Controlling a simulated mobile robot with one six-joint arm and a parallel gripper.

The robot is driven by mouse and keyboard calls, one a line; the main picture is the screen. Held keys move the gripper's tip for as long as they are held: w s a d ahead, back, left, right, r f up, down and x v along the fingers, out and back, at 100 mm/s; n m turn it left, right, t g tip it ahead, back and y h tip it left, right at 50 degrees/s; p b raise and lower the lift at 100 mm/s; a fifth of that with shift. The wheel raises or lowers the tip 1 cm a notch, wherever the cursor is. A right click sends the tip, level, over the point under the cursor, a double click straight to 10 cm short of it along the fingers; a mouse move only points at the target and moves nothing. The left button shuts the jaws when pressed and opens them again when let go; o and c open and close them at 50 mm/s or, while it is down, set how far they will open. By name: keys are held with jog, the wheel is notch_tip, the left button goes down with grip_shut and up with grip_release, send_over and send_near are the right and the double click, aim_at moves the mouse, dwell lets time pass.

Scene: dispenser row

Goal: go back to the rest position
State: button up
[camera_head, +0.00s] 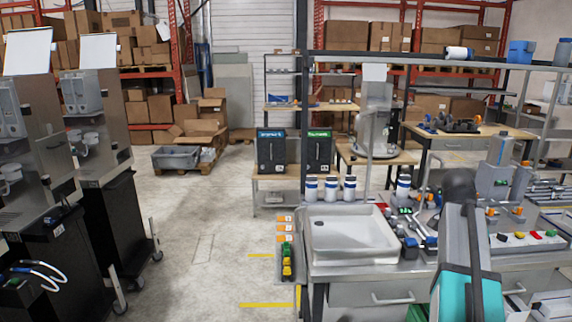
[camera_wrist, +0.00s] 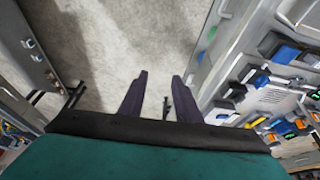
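My gripper (camera_wrist: 159,82) shows in the wrist view as two dark fingers held apart, with nothing between them. Bare concrete floor (camera_wrist: 110,35) lies beyond the fingertips. The bench with its fittings (camera_wrist: 275,95) is to the right of the fingers. In the head view part of my arm, grey and teal, rises at the lower right in front of the bench. My gripper's fingers cannot be made out there.
A white tray (camera_head: 348,252) sits on the bench, with white-and-blue bottles (camera_head: 330,190) behind it. Dark carts with dispensers (camera_head: 108,120) stand at left. Open floor (camera_head: 205,230) runs between. Boxes, shelving and a grey crate (camera_head: 176,157) are farther back.

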jog(key=s+a+f+n+g+y, duration=0.1)
jog(key=a+f+n, duration=0.1)
jog(key=a+f, duration=0.75)
jog(key=s+a+f+n+g, duration=0.15)
jog(key=a+f, duration=0.25)
jog(key=f, duration=1)
jog(key=s+a+f+n+g+y, duration=0.1)
jog(key=a+f+n, duration=0.1)
jog(key=a+f, duration=0.75)
jog(key=s+a+f+n+g+y, duration=0.1)
jog(key=s+a+f+n, duration=0.5)
jog(key=s+f, duration=0.6)
jog(key=s+a+f+n+y, duration=0.1)
jog(key=s+a+f+n, duration=0.6)
jog(key=s+f, duration=0.5)
notch_tip(320, 180, down, 2)
jog(key=shift+s+a+g, duration=0.25)
jog(key=shift+a+g, duration=0.1)
jog(key=shift+a, duration=0.8)
jog(key=shift+d, duration=0.15)
